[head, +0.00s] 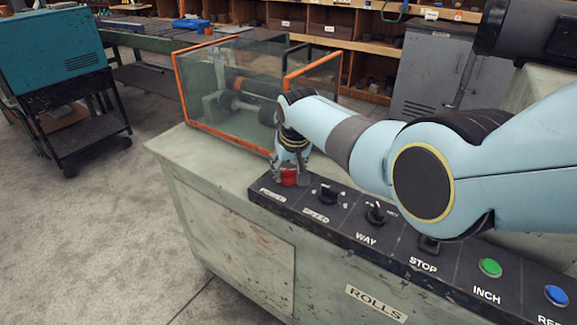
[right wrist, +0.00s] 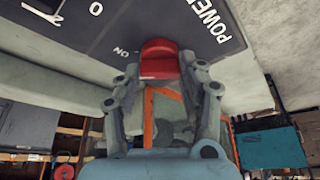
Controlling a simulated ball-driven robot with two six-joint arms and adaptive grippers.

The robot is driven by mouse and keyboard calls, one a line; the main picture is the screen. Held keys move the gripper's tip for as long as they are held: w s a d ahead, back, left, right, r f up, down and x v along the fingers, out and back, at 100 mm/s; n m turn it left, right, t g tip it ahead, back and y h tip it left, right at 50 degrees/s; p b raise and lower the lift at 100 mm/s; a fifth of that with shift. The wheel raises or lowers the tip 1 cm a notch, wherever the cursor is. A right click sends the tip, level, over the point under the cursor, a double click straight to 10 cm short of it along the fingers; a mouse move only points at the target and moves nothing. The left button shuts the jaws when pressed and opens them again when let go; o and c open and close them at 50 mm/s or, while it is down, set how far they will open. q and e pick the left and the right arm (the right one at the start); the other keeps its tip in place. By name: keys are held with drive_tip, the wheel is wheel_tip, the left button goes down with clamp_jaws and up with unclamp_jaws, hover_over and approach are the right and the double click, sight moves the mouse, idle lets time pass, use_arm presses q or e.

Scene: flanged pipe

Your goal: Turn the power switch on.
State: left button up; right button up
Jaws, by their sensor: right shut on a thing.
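The red power switch (head: 289,177) sits at the left end of the dark control panel (head: 340,227), beside the POWER label. In the right wrist view the red switch (right wrist: 159,58) lies between my right gripper's fingertips, with ON printed beside it. My right gripper (head: 291,180) reaches down from above and is shut on the switch. It also shows in the right wrist view (right wrist: 160,80), a finger on each side of the red knob. Which position the switch points to is hard to tell. My left gripper is in neither view.
Along the panel are the speed knob (head: 327,194), the way knob (head: 377,213), the stop control (head: 429,243), a green inch button (head: 490,267) and a blue button (head: 556,295). An orange-framed guard (head: 180,95) stands just behind the switch. A teal cabinet (head: 62,48) stands left.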

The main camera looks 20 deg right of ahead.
drive_tip(key=shift+m, duration=0.4)
drive_tip(key=o, duration=1.2)
drive_tip(key=shift+c, duration=0.2)
drive_tip(key=shift+r, duration=0.1)
drive_tip(key=v, duration=1.1)
drive_tip(key=shift+s+a+r, duration=0.15)
drive_tip(key=shift+r, duration=0.2)
